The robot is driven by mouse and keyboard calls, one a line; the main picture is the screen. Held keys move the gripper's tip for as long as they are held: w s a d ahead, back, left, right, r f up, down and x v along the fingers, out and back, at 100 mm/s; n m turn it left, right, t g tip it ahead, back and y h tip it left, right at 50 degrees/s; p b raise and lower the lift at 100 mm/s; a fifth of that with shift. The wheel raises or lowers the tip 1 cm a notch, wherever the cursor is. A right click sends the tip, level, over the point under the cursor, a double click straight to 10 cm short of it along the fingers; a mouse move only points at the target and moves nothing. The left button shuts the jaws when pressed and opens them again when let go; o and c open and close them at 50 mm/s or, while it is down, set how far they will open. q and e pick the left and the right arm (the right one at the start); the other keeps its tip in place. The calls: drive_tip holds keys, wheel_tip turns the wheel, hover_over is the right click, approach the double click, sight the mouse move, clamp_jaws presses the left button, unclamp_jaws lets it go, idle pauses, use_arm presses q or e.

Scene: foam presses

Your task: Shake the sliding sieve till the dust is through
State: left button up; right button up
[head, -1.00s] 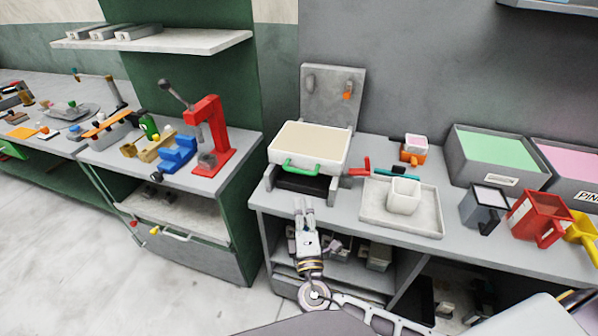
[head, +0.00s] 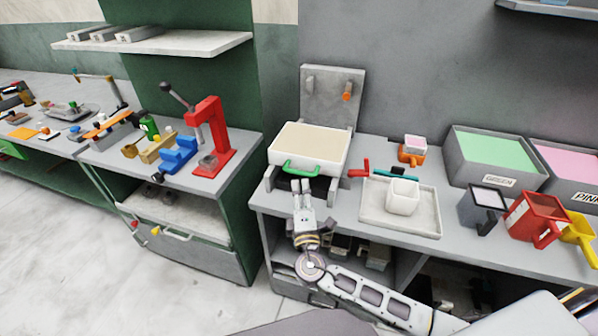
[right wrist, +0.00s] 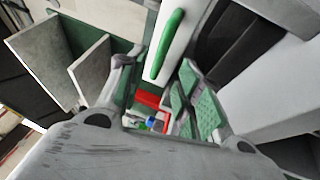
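The sliding sieve (head: 312,142) is a white box with a pale tan top. It sits on its rails on the bench, with a dark opening underneath. Its green handle (head: 300,172) is on the front side, and it also shows in the right wrist view (right wrist: 165,45). My right gripper (head: 301,186) is just in front of and below the handle. In the right wrist view its two fingers (right wrist: 160,88) are spread apart with nothing between them, and the handle lies beyond their tips. Whether any dust lies on the sieve cannot be told. My left gripper is not in view.
Right of the sieve are a red handle (head: 365,167), a grey tray (head: 418,226) with a white cup (head: 403,197), and an orange holder (head: 411,155). Grey, red and yellow scoops and bins of green and pink stand farther right. A red press (head: 213,135) stands left across a gap.

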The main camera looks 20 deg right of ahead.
sight(299, 171)
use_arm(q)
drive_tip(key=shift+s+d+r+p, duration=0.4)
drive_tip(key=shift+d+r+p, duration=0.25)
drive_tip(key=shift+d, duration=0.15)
use_arm(e)
drive_tip(key=shift+x, duration=3.7)
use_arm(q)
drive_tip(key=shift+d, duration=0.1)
use_arm(e)
clamp_jaws()
